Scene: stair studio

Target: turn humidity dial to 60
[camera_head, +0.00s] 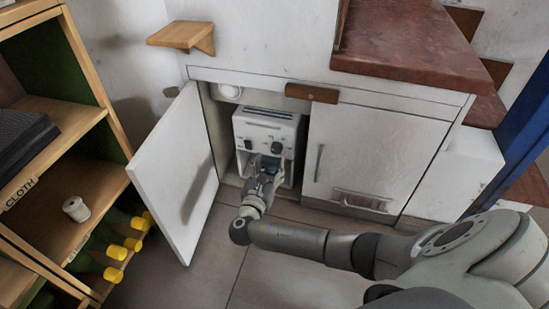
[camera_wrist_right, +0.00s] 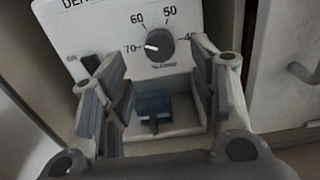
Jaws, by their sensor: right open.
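The white dehumidifier (camera_head: 268,116) stands inside the open cabinet. In the right wrist view its front panel (camera_wrist_right: 100,35) carries a round dark humidity dial (camera_wrist_right: 162,45). Numbers 70, 60 and 50 show around the dial, and a further one starting with 4 is partly covered by a finger. The dial's white mark points left, at 70. My right gripper (camera_head: 264,165) is in front of the machine. In the right wrist view its fingers (camera_wrist_right: 158,78) are spread open, below and to either side of the dial, with nothing between them. My left gripper is not in view.
The open cabinet door (camera_head: 175,170) stands to the left of my right gripper. A closed cabinet door (camera_head: 372,155) is on the right. A blue translucent part (camera_wrist_right: 154,106) sits low in the machine's front. A wooden shelf unit (camera_head: 75,185) stands at far left.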

